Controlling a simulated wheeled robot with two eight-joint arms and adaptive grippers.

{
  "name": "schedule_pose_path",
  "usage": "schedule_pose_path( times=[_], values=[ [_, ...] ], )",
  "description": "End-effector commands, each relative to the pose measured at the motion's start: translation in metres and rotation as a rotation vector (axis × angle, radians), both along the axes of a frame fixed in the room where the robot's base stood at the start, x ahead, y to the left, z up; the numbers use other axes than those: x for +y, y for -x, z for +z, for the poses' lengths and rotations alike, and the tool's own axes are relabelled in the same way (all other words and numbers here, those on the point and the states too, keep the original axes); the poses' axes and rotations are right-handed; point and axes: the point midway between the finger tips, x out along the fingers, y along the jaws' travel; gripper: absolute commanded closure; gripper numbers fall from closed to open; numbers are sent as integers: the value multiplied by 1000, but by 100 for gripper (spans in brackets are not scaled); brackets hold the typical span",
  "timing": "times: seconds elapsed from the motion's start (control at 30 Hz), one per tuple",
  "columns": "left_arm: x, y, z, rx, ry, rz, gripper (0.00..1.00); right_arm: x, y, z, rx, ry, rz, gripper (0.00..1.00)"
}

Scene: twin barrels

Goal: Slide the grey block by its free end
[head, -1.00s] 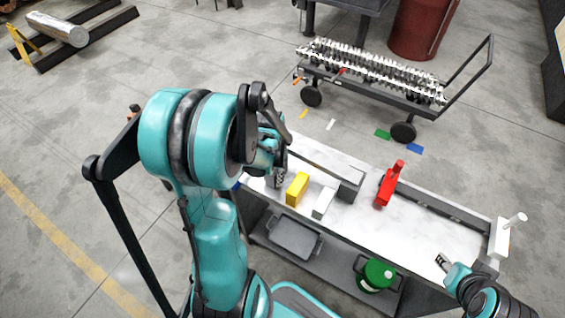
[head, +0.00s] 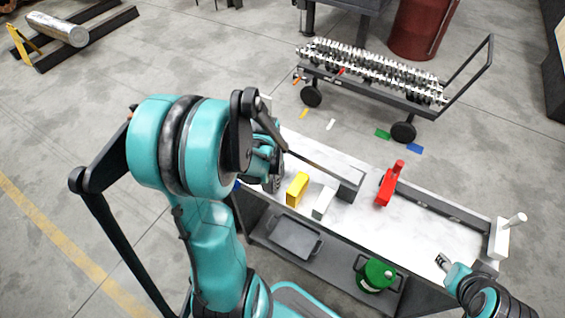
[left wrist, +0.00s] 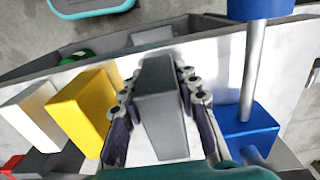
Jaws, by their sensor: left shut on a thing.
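The grey block (left wrist: 162,110) stands between the two fingers of my left gripper (left wrist: 158,84) in the left wrist view. The fingers are shut on its sides, and the block's near end sticks out toward the camera. In the head view my left gripper (head: 273,181) is over the left end of the white-topped bench (head: 350,215), and the arm mostly hides the grey block there. My right gripper (head: 441,261) is near the bench's front right; it is too small to tell whether its fingers are open.
A yellow block (head: 298,188) and a white block (head: 324,203) stand right of the left gripper. A blue base with a post (left wrist: 248,128) is close on the gripper's other side. A red piece (head: 386,188) stands farther right. A green canister (head: 376,274) sits below.

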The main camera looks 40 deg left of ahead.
Motion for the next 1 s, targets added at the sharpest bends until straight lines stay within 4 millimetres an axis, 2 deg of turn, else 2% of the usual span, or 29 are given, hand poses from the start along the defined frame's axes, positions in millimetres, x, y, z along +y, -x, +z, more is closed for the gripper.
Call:
schedule_pose_path(
  times=[0.4, 0.43, 0.5, 0.83, 1.0],
  values=[
    [-1, 4, -1, 4, 0, 1, 97, 0, 0, 0, 0, 0, 0, 60],
    [-1, 4, -1, 4, 0, 1, 61, 0, 0, 0, 0, 0, 0, 60],
    [-1, 4, 0, 3, 0, 1, 45, 0, 0, 0, 0, 0, 0, 60],
    [0, 3, 1, 2, 0, 0, 45, 0, 0, 0, 0, 0, 0, 60],
    [0, 3, 17, 1, 0, 0, 45, 0, 0, 0, 0, 0, 0, 60]
  ],
)
